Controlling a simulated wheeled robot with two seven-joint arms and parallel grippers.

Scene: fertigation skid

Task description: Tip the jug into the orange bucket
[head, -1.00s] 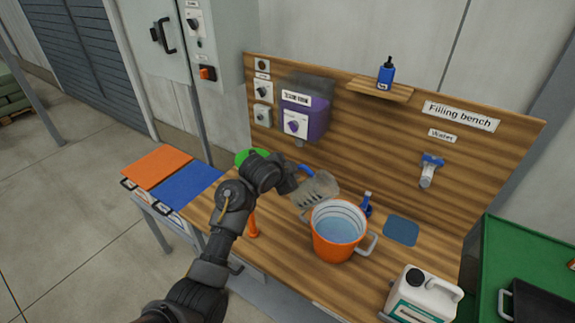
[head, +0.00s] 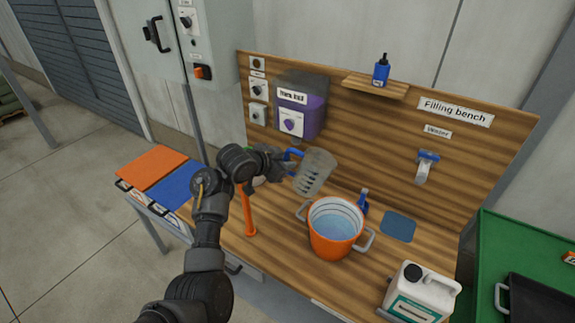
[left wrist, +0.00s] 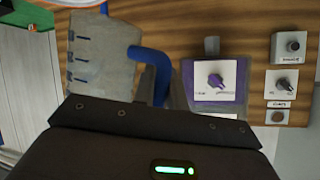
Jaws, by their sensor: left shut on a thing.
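The jug (head: 315,172) is clear grey with dark marks and a blue handle (head: 293,155). My left gripper (head: 288,165) is shut on its handle and holds it above the bench, up and left of the bucket. In the head view the jug is nearly upright with a slight tilt. It also shows in the left wrist view (left wrist: 103,60), where the fingertips are hidden. The orange bucket (head: 333,241) stands on the bench with bluish liquid inside and grey side handles. The jug is apart from it. My right gripper is not in view.
A white canister (head: 420,292) stands at the front right. A purple dispenser (head: 302,115) hangs on the backboard.

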